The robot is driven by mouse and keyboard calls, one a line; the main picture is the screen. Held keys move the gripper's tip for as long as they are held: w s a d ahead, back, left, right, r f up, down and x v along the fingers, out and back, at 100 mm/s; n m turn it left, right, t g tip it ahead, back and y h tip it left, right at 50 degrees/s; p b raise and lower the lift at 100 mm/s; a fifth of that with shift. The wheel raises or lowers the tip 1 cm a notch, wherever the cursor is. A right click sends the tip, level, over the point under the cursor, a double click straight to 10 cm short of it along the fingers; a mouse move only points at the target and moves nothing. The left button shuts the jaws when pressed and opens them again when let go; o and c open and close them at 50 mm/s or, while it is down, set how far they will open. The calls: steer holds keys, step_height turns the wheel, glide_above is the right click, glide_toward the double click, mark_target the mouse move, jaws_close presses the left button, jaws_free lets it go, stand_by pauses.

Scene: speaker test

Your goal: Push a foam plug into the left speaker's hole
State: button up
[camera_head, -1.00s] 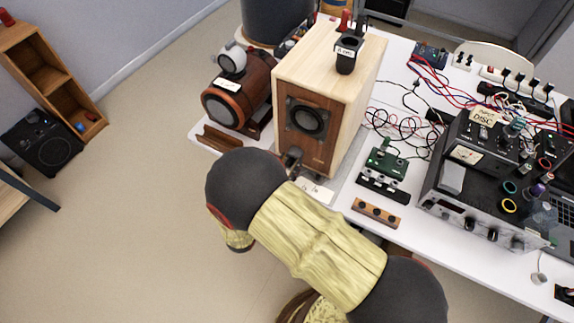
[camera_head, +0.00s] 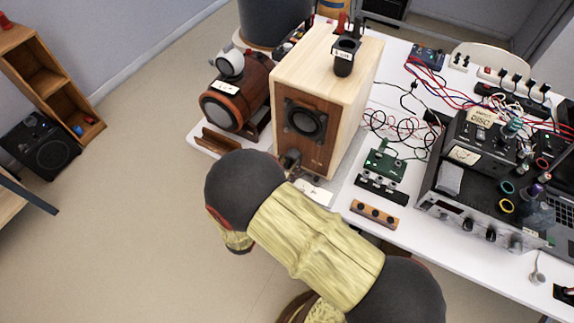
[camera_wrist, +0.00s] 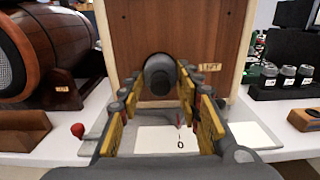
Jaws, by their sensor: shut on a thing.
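The wooden speaker (camera_head: 318,100) stands upright at the table's left end, its front facing my arm. A small tag on its front in the wrist view (camera_wrist: 210,67) is too blurred to read surely. My gripper (camera_wrist: 161,88) is shut on a dark grey round foam plug (camera_wrist: 160,73) between its yellow-padded fingers. The plug is in front of the speaker's lower front panel (camera_wrist: 205,30). In the head view my arm mostly hides the gripper.
A brown barrel-shaped speaker (camera_head: 232,100) stands to the left. A black cup (camera_head: 344,60) sits on the wooden speaker. A green circuit board (camera_head: 384,163), a wooden block with holes (camera_head: 375,214) and a large instrument console (camera_head: 480,190) are to the right. A white card (camera_wrist: 163,139) lies below my gripper.

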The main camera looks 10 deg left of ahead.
steer(key=shift+x, duration=1.05)
steer(key=o, duration=1.4)
steer(key=shift+c, duration=0.2)
steer(key=v, duration=1.2)
steer(key=shift+f, duration=0.15)
